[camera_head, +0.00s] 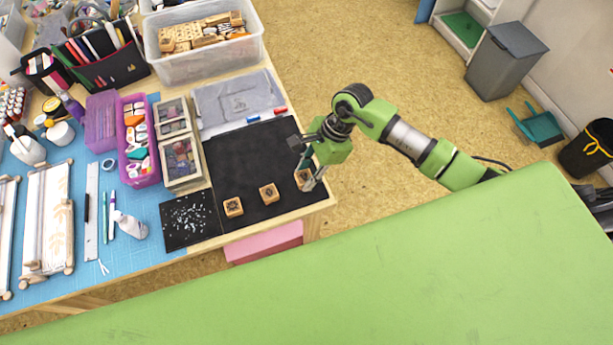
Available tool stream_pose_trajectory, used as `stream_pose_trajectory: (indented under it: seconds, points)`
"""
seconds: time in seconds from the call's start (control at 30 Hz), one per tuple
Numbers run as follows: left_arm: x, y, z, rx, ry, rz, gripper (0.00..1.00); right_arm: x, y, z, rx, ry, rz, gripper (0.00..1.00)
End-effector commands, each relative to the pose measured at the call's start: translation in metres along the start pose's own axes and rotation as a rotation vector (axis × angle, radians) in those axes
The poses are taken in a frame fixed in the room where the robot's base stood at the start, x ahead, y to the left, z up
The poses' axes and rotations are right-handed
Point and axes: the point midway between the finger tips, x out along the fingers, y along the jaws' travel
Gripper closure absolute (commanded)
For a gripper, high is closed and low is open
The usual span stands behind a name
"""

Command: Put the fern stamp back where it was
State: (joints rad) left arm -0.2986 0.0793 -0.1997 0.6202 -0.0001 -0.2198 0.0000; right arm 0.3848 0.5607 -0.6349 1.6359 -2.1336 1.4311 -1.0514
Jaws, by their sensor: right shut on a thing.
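My right gripper (309,176) reaches in from the right over the right edge of the black mat (245,155). Its fingers are shut on a small wooden stamp block (301,180), partly hidden by the fingers. I cannot tell whether this block touches the mat. Two more wooden stamp blocks with dark tops stand on the mat to its left, a middle one (268,194) and a left one (233,207). The patterns are too small to tell which is the fern. My left gripper is not in view.
Two framed boxes (182,161) stand left of the mat, beside a purple bin (139,140). A dark speckled sheet (190,218) lies left of the stamps. A clear tub of wooden blocks (205,62) is at the back. The mat's middle is bare.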

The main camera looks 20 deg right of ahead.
Motion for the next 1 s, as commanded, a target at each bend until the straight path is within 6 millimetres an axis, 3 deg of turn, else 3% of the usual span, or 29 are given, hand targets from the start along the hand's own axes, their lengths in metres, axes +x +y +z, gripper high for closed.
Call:
stream_pose_trajectory:
  seconds: [0.33, 0.73, 0.77, 0.8, 1.0]
  points:
    - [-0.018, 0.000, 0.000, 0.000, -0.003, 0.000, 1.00, 0.029, -0.003, -0.012, 0.002, -0.002, 0.001, 0.90]
    - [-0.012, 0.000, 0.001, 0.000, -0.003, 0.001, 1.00, 0.036, -0.004, -0.016, -0.001, 0.000, 0.000, 0.90]
    - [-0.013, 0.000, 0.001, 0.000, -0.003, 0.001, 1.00, 0.035, -0.004, -0.016, -0.001, 0.000, 0.000, 0.67]
    - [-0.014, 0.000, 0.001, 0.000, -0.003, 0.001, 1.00, 0.034, -0.004, -0.015, -0.001, 0.000, 0.000, 0.56]
    - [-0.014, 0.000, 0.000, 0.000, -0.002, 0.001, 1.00, 0.034, -0.004, -0.015, 0.000, 0.000, 0.000, 0.55]
